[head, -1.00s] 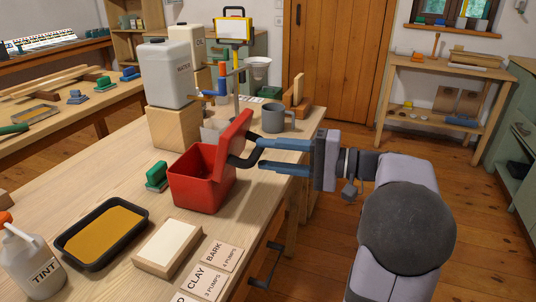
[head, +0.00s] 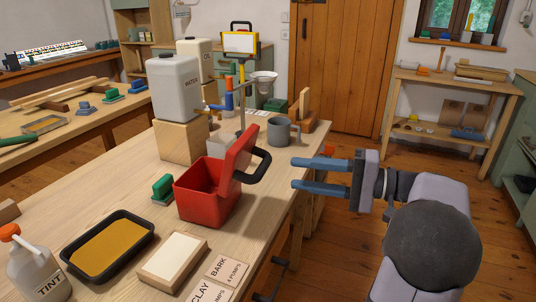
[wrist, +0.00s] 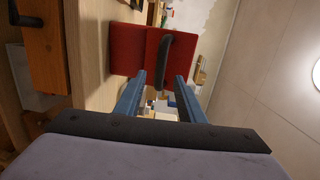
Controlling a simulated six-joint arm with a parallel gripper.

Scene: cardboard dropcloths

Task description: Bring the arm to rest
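My gripper (head: 322,176) has two blue fingers, spread apart with nothing between them. It hangs in the air past the right edge of the workbench, to the right of the red box. The red box (head: 205,197) stands on the bench with its lid (head: 240,152) raised and a black handle (head: 258,166) on the lid's side. The handle is apart from my fingertips. In the wrist view, the fingers (wrist: 157,90) point toward the red box (wrist: 127,50) and its dark handle (wrist: 163,58), which lie ahead of the tips.
A grey mug (head: 282,132), a water container (head: 175,88) on a wooden block and a funnel stand (head: 263,82) are farther back. A tray of ochre paint (head: 108,245), a pad (head: 174,259) and a tint bottle (head: 37,265) are in front. Air right of the bench is free.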

